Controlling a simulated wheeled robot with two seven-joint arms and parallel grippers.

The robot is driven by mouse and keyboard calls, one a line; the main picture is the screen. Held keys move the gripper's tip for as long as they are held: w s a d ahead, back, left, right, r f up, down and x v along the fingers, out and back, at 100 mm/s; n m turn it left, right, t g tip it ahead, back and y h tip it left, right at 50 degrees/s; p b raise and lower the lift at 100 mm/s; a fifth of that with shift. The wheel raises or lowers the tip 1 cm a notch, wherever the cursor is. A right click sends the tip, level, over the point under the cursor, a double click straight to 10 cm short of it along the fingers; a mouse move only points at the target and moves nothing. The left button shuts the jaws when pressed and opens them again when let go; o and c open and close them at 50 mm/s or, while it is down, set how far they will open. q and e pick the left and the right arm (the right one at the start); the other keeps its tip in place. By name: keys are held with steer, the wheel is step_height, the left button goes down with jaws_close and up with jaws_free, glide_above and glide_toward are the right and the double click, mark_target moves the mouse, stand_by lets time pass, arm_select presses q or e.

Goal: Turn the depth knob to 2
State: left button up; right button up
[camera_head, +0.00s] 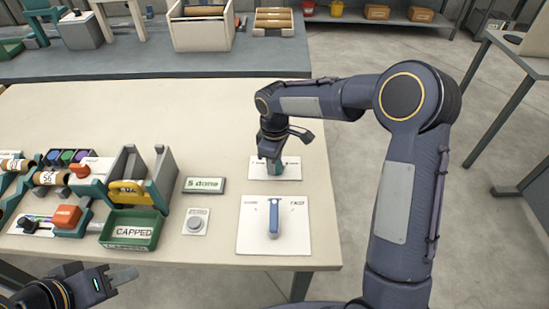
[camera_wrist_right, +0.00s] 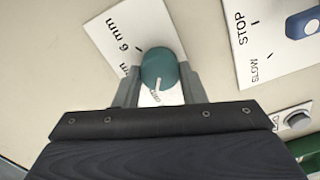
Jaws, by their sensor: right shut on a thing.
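The teal depth knob (camera_wrist_right: 160,66) stands on a white plate (camera_wrist_right: 128,32) marked "6 mm", with a second "mm" label partly hidden. A white line on the knob points down toward my gripper in the right wrist view, away from the 6 mm tick. My right gripper (camera_wrist_right: 158,86) is shut on the knob, a finger on each side. In the head view the knob (camera_head: 275,168) shows only partly under my right gripper (camera_head: 272,155). My left gripper (camera_head: 118,276) is empty at the lower left, away from the knob; its finger gap is unclear.
A blue lever (camera_head: 274,217) on a white STOP/SLOW/FAST plate sits in front of the knob. A "5 done" display (camera_head: 204,185), a grey button (camera_head: 195,222) and a green CAPPED bin (camera_head: 130,230) stand to the left. The table behind is clear.

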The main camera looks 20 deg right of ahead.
steer(key=shift+n, duration=0.6)
steer(key=o, duration=1)
steer(key=shift+r, duration=0.1)
step_height(320, 180, up, 7)
steer(key=shift+r, duration=0.3)
